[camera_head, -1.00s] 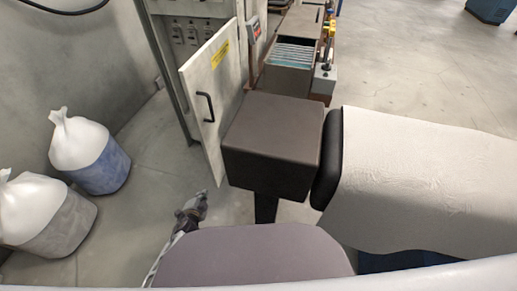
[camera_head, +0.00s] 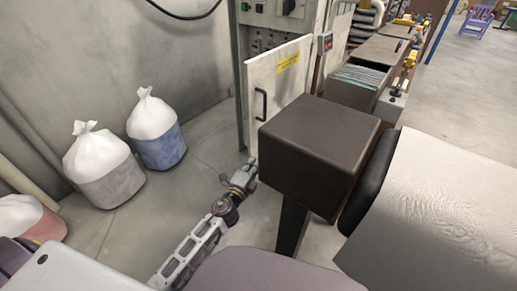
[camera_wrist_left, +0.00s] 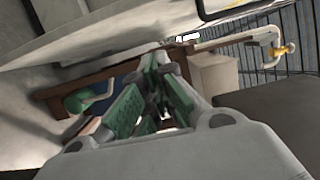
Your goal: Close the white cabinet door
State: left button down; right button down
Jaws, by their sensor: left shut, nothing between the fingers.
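The white cabinet door (camera_head: 282,85) stands open, swung out from the cabinet (camera_head: 242,70), with a yellow label and a black handle (camera_head: 261,104). Switches on the cabinet front show above and behind the door. My left gripper (camera_head: 250,166) is low, near the door's bottom edge and left of the brown box; whether it touches the door I cannot tell. In the left wrist view my left gripper (camera_wrist_left: 163,62) has its green-padded fingers shut and empty. A pale panel (camera_wrist_left: 80,35) lies above it, and a black bar shows at the top right. My right gripper is not in view.
A dark brown box (camera_head: 322,130) on a dark leg stands right of the door. White-topped sacks (camera_head: 100,160) stand by the left wall. A white-covered surface (camera_head: 440,210) lies at right. Floor between the sacks and cabinet is clear.

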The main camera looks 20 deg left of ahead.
pick_arm(q)
jog(key=shift+w, duration=0.2)
dwell(0.3)
jog(key=w+a, duration=0.2)
jog(key=w, duration=0.9)
jog(key=shift+a, duration=0.4)
dwell(0.4)
jog(key=shift+a, duration=0.15)
dwell(0.4)
